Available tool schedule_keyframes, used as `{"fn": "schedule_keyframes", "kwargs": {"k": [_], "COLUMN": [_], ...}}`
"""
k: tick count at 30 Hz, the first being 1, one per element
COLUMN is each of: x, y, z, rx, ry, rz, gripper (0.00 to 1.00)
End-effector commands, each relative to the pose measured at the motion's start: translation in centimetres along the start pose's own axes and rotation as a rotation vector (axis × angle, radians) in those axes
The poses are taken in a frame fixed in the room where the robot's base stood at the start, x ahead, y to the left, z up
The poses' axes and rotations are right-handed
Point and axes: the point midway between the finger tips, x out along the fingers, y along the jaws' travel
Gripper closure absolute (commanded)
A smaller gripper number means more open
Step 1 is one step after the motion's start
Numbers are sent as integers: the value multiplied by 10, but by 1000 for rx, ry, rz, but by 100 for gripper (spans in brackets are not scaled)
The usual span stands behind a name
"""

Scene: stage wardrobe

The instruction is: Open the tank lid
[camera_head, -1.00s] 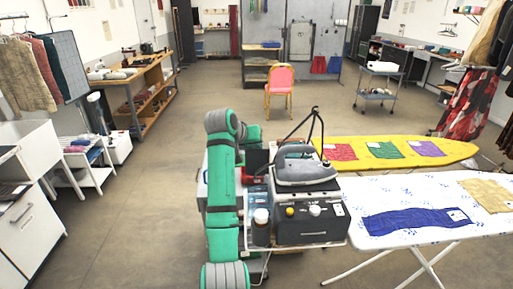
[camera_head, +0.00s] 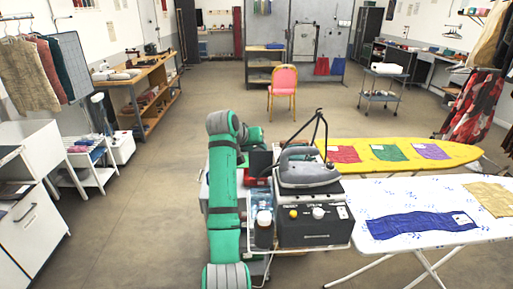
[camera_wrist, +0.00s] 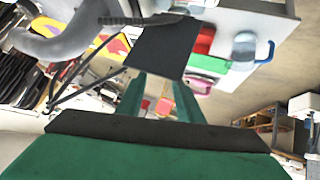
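The steam station is a dark box (camera_head: 312,232) with a yellow knob (camera_head: 293,213) and a pale knob (camera_head: 318,213) on its front. A grey iron (camera_head: 308,172) rests on top. I cannot tell which part is the tank lid. My green arm stands upright just left of the station, and hides part of the area beside it. In the wrist view my gripper (camera_wrist: 160,97) has two green fingers apart, with nothing seen held between them. A dark square panel (camera_wrist: 163,48) lies just beyond the fingertips; contact cannot be told. The gripper's fingers are not clear in the head view.
A bottle with a white cap (camera_head: 264,228) stands left of the station. A thin dark frame (camera_head: 318,130) rises behind the iron. A white ironing board (camera_head: 360,205) and a yellow one (camera_head: 465,153) lie to the right.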

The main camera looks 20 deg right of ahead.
Motion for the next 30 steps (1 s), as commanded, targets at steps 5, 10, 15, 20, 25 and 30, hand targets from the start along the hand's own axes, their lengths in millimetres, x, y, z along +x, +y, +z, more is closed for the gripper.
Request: {"fn": "schedule_keyframes", "kwargs": {"k": [5,10,15,20,25,30], "x": [-15,-46,-78,-97,-104,-105], "y": [4,5,0,0,0,0], "z": [-1,-2,-1,-2,-1,-1], "rx": [4,6,2,2,1,1], "ry": [1,1,1,0,-1,-1], "rz": [4,5,1,1,1,1], "gripper": [67,67,67,67,67,67]}}
